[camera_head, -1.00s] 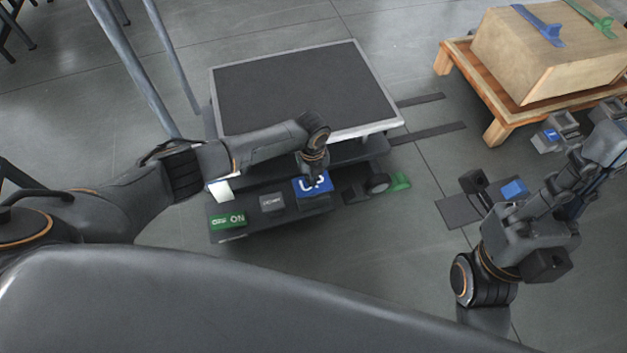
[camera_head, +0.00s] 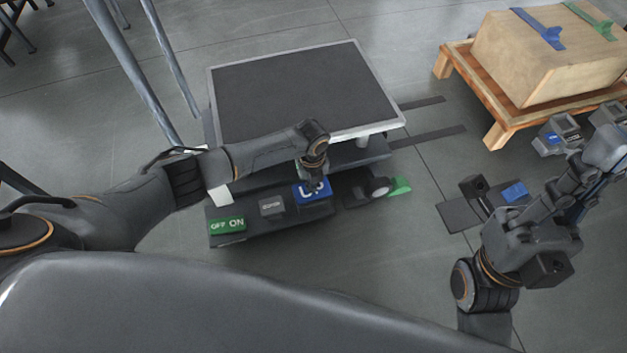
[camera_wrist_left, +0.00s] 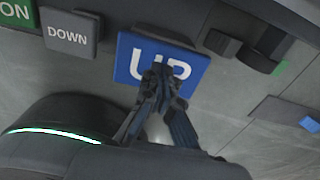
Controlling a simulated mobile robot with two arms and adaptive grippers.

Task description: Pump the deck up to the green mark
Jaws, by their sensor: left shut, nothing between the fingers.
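The deck (camera_head: 300,90) is a dark flat platform with a pale rim, raised above a dark base. In front is a panel with a blue UP button (camera_head: 300,199), a grey DOWN button (camera_head: 271,206) and a green OFF/ON switch (camera_head: 227,226). My left gripper (camera_head: 316,187) is shut and empty, pointing down at the UP button. In the left wrist view its fingertips (camera_wrist_left: 162,72) overlap the UP button (camera_wrist_left: 135,58); contact is unclear. A green piece (camera_head: 400,186) lies beside a round grey part (camera_head: 380,187). My right gripper (camera_head: 603,145) is at the right; its fingers are unclear.
A wooden box (camera_head: 545,55) with blue and green straps sits on a wooden pallet (camera_head: 470,72) at the upper right. A dark floor plate with a blue-topped part (camera_head: 515,192) is near my right arm. Metal posts (camera_head: 135,65) stand left of the deck.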

